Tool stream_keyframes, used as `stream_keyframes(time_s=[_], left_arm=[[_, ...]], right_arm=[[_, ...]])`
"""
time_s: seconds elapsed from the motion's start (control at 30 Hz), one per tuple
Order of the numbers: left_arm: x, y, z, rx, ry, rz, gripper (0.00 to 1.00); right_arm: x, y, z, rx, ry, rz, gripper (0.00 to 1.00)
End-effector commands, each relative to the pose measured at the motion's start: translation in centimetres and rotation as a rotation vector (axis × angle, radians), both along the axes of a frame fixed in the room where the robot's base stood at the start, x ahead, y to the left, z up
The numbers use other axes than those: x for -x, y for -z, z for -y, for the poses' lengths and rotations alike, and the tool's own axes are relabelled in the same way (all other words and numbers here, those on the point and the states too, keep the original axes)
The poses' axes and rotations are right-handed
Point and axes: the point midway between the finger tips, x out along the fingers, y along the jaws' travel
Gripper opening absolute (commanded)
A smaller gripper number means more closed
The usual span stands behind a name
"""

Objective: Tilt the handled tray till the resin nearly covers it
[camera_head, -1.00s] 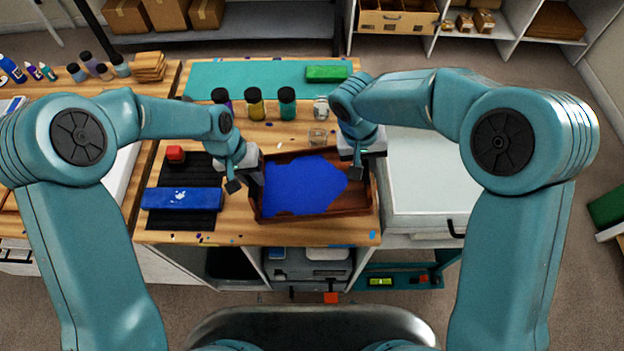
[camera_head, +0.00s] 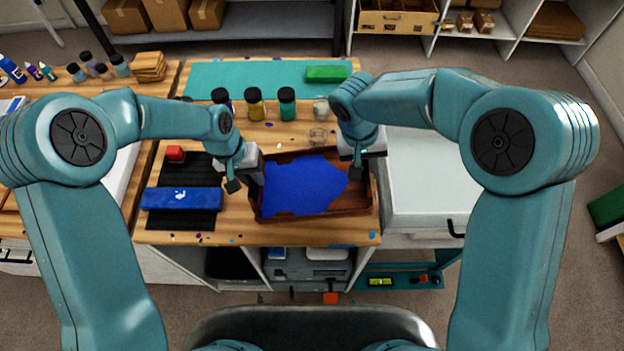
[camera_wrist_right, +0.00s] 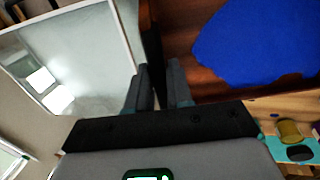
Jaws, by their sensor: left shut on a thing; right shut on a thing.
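The wooden handled tray (camera_head: 364,207) lies over the workbench in the middle of the head view. Blue resin (camera_head: 304,187) covers most of its floor, with bare wood along the right side and the front right. The resin and the bare wood also show in the right wrist view (camera_wrist_right: 252,42). My left gripper (camera_head: 246,181) is shut on the tray's left end. My right gripper (camera_head: 358,168) is shut on its right end; in the right wrist view its fingers (camera_wrist_right: 160,88) straddle the tray's end wall. The handles are hidden by the grippers.
Several paint jars (camera_head: 255,104) and a small clear cup (camera_head: 318,136) stand behind the tray. A white-topped cabinet (camera_head: 430,180) stands at right.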

Motion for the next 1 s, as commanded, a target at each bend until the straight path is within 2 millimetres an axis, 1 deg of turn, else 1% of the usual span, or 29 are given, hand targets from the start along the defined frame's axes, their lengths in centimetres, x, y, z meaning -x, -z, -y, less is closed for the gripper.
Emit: stream_keyframes(time_s=[0.37, 0.47, 0.8, 0.9, 1.0], left_arm=[[0.0, -0.1, 0.1, 0.001, 0.0, 0.001, 0.0], [0.0, -0.4, 0.4, -0.02, 0.005, 0.0, 0.0], [0.0, -4.3, 2.2, -0.311, 0.007, 0.004, 0.0], [0.0, -5.2, 2.6, -0.387, 0.005, 0.003, 0.0], [0.0, -5.8, 2.8, -0.434, 0.003, 0.004, 0.0]], right_arm=[[0.0, 0.0, -0.1, -0.002, 0.0, 0.001, 0.0], [0.0, 0.3, 0.1, -0.026, 0.001, -0.001, 0.0], [0.1, 4.2, 1.7, -0.319, 0.004, -0.003, 0.0], [0.1, 5.3, 2.0, -0.397, 0.002, -0.004, 0.0], [0.0, 5.8, 2.2, -0.444, 0.0, -0.001, 0.0]])
